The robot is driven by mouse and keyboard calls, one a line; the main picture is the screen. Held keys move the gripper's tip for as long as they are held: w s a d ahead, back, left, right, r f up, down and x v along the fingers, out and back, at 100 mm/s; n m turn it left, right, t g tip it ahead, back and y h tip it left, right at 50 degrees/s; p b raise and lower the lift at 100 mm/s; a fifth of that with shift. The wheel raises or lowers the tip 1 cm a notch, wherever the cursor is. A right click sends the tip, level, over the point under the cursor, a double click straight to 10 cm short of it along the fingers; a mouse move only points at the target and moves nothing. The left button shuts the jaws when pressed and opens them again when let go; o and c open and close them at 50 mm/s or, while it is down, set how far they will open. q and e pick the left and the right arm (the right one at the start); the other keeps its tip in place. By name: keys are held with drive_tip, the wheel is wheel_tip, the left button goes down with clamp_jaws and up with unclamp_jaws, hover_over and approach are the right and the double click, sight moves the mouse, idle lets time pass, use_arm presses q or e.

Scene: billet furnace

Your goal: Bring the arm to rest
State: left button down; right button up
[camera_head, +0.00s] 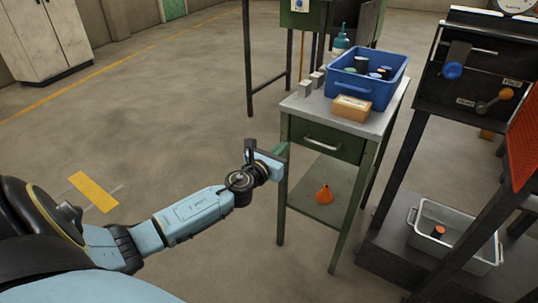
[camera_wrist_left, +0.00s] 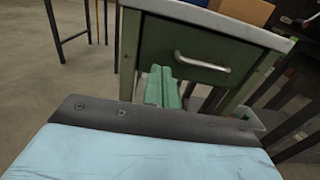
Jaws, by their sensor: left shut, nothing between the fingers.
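My left arm reaches in from the left in the head view, light blue with dark joints. My left gripper (camera_head: 279,151) is at its end, just left of the green table's front leg and near drawer height. In the left wrist view the green fingers (camera_wrist_left: 162,88) lie side by side, shut with nothing between them. They point toward the green drawer front (camera_wrist_left: 195,55) with its metal handle. I cannot tell whether the fingers touch the table. My right gripper is not in view.
The green table (camera_head: 292,104) carries a blue bin (camera_head: 366,87) of small items and a cardboard box (camera_head: 351,108). An orange funnel (camera_head: 324,195) sits on its lower shelf. A dark furnace stand is at right, with a grey bin (camera_head: 456,254) low down. Open floor lies left.

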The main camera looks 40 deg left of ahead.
use_arm(q)
drive_tip(key=shift+s+d+p, duration=0.15)
drive_tip(key=shift+s, duration=1.15)
drive_tip(key=shift+s+d+p, duration=0.1)
drive_tip(key=shift+s+p, duration=0.05)
drive_tip(key=shift+s, duration=1.15)
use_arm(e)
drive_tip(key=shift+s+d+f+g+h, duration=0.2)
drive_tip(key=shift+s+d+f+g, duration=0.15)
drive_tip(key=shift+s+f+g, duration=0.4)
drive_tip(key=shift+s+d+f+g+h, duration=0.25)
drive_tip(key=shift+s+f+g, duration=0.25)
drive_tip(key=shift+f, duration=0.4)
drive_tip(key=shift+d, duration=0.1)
